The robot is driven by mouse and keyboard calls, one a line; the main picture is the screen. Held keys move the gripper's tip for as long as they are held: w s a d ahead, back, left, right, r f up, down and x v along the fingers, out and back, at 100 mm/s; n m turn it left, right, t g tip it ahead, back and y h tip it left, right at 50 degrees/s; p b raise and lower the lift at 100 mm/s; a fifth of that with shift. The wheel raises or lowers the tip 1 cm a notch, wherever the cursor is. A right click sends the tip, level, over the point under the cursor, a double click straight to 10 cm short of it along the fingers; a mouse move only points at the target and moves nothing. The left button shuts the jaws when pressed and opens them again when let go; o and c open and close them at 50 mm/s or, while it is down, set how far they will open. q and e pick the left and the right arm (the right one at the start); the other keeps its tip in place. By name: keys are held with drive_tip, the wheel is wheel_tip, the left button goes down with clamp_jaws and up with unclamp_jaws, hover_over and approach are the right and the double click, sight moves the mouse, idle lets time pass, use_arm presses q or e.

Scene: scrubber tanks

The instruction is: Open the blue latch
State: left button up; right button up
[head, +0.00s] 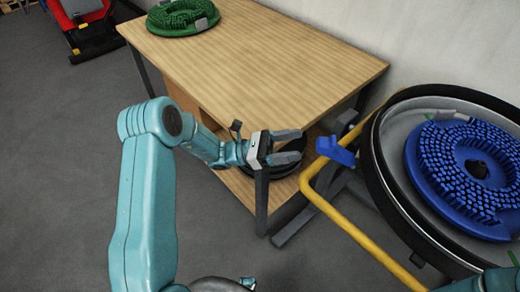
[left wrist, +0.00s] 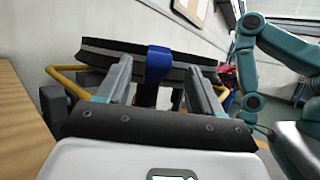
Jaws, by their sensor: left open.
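The blue latch (head: 335,150) sticks out at the left side of the round black-rimmed tank (head: 395,180), near the yellow bar. In the left wrist view the blue latch (left wrist: 158,64) sits over the dark rim, between my fingers in the picture. My left gripper (head: 300,147) is open and empty, its two grey fingers pointing right toward the latch. In the head view a small gap shows between the fingertips and the latch. My left gripper also shows in the left wrist view (left wrist: 158,75), its fingers spread apart. My right gripper does not show.
A wooden table (head: 265,50) stands behind my left gripper, with a green round brush (head: 182,17) on top and a dark round thing on its lower shelf. A yellow bar (head: 350,225) runs around the tank's left side. A blue round brush (head: 470,170) lies in the tank.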

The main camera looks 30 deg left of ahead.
use_arm(q)
drive_tip(key=v, duration=0.9)
drive_tip(key=shift+b, duration=0.35)
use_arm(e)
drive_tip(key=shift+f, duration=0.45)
use_arm(q)
drive_tip(key=shift+s+a, duration=0.1)
